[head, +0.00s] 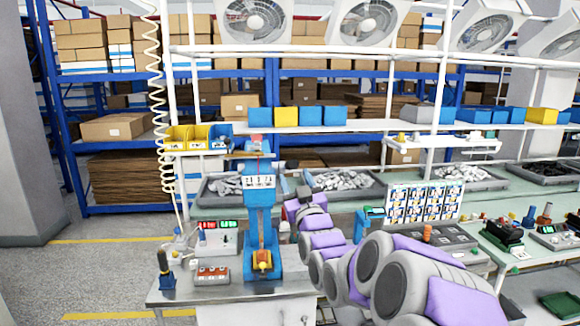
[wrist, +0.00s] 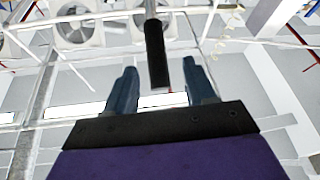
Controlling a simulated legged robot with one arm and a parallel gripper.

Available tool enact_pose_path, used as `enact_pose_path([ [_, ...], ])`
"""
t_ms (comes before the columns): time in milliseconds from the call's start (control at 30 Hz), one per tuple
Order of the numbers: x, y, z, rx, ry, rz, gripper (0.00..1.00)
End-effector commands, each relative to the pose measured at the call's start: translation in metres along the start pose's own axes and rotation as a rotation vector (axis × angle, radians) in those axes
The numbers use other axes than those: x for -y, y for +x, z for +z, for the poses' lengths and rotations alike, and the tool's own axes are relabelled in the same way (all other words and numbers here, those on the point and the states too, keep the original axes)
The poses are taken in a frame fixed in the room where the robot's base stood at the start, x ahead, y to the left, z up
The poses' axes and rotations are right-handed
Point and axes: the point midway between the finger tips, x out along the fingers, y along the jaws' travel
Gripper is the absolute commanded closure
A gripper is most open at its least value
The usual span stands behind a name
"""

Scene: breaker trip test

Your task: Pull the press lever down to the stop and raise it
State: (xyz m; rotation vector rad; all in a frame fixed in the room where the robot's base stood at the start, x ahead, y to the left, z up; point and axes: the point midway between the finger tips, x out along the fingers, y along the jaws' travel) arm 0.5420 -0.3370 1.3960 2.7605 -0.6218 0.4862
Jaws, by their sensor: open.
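The blue press (head: 260,215) stands upright on the metal-topped bench, with a number plate on its upper part. In the wrist view, the press lever (wrist: 157,58) is a grey rod with a black grip. The grip's end lies between my gripper's fingertips (wrist: 159,72), with a gap visible on both sides. My gripper is open and not closed on the lever. In the head view, my arm reaches in from the lower right and my gripper (head: 303,190) is just right of the press's upper part. The lever is small and hard to make out there.
A printed card board (head: 425,202) and trays of parts stand on the bench at right.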

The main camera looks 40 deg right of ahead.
Motion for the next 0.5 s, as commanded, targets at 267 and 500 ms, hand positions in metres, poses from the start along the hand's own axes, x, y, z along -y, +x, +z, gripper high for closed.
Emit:
enact_pose_path([
  [267,-0.001,0.039,0.0,-0.004,-0.001,0.0,0.45],
  [500,0.0,0.059,0.0,-0.001,-0.001,0.0,0.45],
])
